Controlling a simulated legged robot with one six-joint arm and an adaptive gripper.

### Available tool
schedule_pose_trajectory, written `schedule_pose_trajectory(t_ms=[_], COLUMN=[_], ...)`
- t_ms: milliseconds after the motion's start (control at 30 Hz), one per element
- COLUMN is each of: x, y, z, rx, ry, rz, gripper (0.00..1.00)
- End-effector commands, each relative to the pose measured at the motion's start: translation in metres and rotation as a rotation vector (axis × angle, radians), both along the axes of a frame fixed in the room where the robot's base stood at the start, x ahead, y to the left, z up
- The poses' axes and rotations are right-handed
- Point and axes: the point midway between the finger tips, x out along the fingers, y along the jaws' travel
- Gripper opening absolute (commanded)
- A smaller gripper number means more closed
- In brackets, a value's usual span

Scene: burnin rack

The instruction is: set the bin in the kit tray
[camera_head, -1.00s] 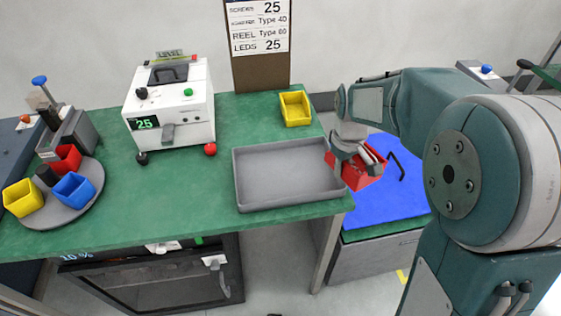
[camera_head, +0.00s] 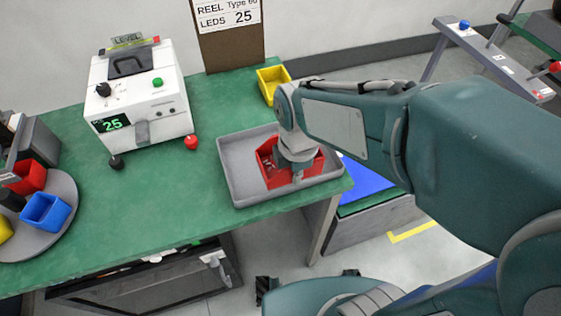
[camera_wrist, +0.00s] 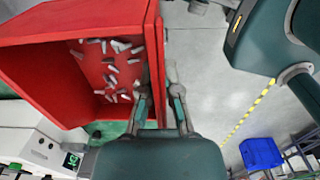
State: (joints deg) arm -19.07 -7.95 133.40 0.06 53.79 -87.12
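The red bin (camera_head: 268,169) holds several small pale pieces, which show inside it in the wrist view (camera_wrist: 90,75). The grey kit tray (camera_head: 234,184) lies near the right front corner of the green bench. The bin is within the tray's outline in the head view; I cannot tell if it rests on the tray floor. My gripper (camera_wrist: 159,95) has one finger inside the bin and one outside, closed about its wall. In the head view my wrist hides part of the bin and tray.
A yellow bin (camera_head: 273,80) stands behind the tray. A white machine (camera_head: 140,95) showing 25 stands left of it. A round grey turntable (camera_head: 62,185) with red, blue and yellow bins is at far left. A blue mat (camera_head: 362,184) lies lower at right.

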Motion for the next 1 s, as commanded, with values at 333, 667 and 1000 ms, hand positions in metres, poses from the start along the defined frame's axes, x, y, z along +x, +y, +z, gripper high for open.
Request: schedule_pose_trajectory(t_ms=[333,667,1000], x=[0.057,0.09,0.097], y=[0.011,0.016,0.018], z=[-0.033,-0.073,-0.107], rx=[-0.004,-0.001,-0.003], ry=[0.005,0.002,0.003], rz=[-0.002,-0.002,-0.001], gripper=[0.0,0.0,0.0])
